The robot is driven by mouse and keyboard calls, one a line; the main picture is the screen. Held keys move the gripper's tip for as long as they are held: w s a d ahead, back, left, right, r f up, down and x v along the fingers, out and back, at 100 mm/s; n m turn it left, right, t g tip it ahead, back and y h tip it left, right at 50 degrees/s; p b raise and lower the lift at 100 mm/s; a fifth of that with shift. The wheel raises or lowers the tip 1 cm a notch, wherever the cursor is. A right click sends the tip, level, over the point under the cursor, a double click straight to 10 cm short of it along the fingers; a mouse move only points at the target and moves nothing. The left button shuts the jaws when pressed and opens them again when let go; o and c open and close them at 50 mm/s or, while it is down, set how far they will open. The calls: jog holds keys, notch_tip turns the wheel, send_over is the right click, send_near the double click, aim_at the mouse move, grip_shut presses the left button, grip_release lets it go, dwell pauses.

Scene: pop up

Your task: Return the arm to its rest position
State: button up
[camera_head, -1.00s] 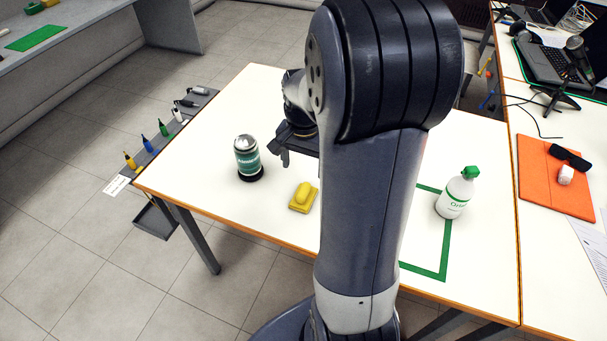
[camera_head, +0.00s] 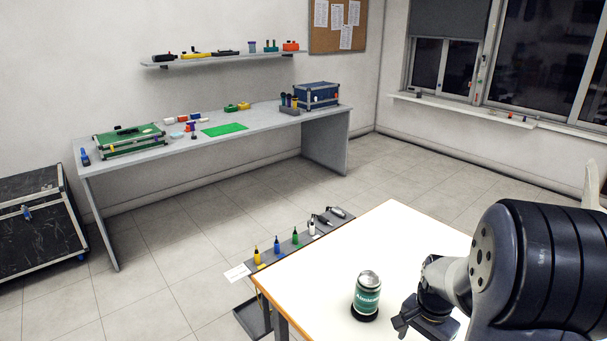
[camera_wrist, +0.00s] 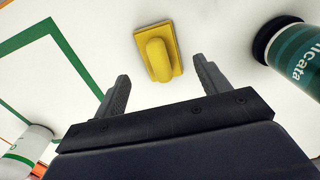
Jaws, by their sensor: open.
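My arm shows at the lower right of the head view. My gripper (camera_head: 401,326) hangs low over the white table (camera_head: 400,235), just right of a dark green can (camera_head: 367,293) standing on a black base. In the wrist view my gripper (camera_wrist: 158,85) is open and empty, its two fingers wide apart. A yellow block with a rounded handle (camera_wrist: 158,52) lies on the table beyond the fingertips, apart from them. The can also shows at the right in the wrist view (camera_wrist: 298,60). A white bottle (camera_wrist: 25,150) is at the lower left there.
A green outline (camera_wrist: 62,45) marks the table at left in the wrist view. A grey workbench (camera_head: 150,160) with cases stands by the wall, with open floor between.

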notch_tip(320, 180, down, 6)
jog(key=shift+r+b, duration=0.2)
jog(key=shift+b, duration=0.2)
jog(key=shift+r+p, duration=0.4)
jog(key=shift+r, duration=1.85)
